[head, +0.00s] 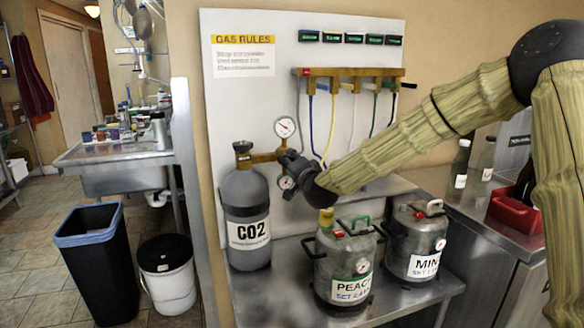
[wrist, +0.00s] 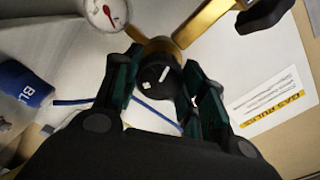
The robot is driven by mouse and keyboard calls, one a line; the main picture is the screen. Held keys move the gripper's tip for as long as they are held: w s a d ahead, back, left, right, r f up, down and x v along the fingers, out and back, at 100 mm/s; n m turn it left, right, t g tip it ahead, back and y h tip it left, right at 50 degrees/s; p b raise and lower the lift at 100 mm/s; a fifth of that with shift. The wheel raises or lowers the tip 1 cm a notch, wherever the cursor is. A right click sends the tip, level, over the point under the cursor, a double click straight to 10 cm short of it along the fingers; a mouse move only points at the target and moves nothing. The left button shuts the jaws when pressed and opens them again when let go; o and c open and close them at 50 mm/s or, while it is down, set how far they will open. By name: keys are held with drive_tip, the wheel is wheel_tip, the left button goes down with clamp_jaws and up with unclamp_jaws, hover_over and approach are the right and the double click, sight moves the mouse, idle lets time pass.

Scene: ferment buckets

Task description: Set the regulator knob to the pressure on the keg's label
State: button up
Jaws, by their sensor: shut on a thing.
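My gripper (wrist: 160,88) is shut on the black regulator knob (wrist: 157,74), which has white marks on its face, with one finger on each side. In the head view my gripper (head: 294,172) covers the knob beside the brass regulator (head: 264,157) on the grey CO2 cylinder (head: 246,205). One round gauge (head: 285,127) sits above the regulator and a second gauge (head: 286,183) is partly hidden below. The upper gauge's needle is too small to read surely. A steel keg (head: 330,255) is labelled PEACH; another keg (head: 415,235) reads MIN. Their pressure figures are too small to read surely.
A brass manifold (head: 350,72) with coloured hoses hangs on the white panel, right of a GAS RULES sign (head: 243,55). The kegs stand on a steel bench (head: 268,300) just below my arm. A red crate (head: 515,208) and bottles stand at right.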

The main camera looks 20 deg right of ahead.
drive_tip(key=shift+d+f+m+y+b, duration=0.1)
drive_tip(key=shift+m+y+b, duration=0.05)
drive_tip(key=shift+m+b, duration=3.6)
drive_tip(key=shift+f+m+y+b, duration=0.15)
drive_tip(key=shift+m+b, duration=2.55)
drive_tip(key=shift+m, duration=2.05)
drive_tip(key=shift+r, duration=0.15)
drive_tip(key=o, duration=1)
drive_tip(key=shift+o, duration=0.2)
drive_tip(key=shift+s, duration=0.1)
